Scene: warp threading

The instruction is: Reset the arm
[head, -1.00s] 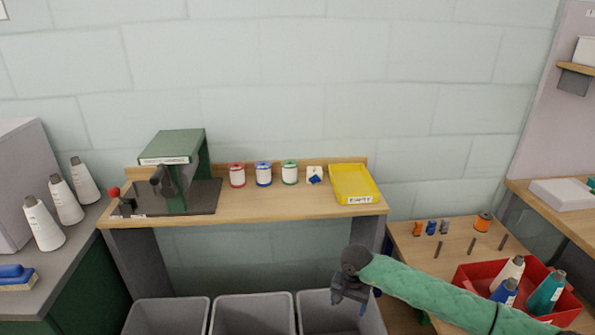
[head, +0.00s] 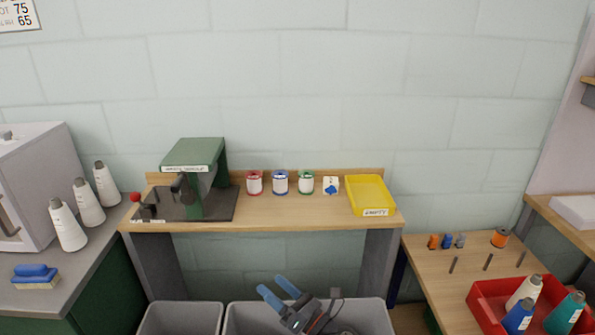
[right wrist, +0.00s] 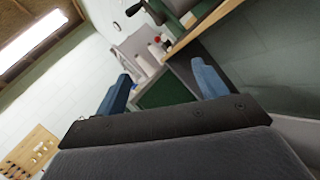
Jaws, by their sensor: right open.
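My right gripper (head: 279,292) is at the bottom middle of the head view, in front of and below the wooden bench, over the grey bins. Its two blue fingers are spread apart with nothing between them. The fingers also show in the right wrist view (right wrist: 160,90), apart and empty. The rest of the right arm is mostly out of the head view. My left gripper is not in view.
The wooden bench (head: 270,220) carries a green machine (head: 195,165), red, blue and green spools, and a yellow tray (head: 370,195). Grey bins (head: 180,318) stand below. A red crate (head: 482,300) with cones is at the right. White cones (head: 68,228) stand at the left.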

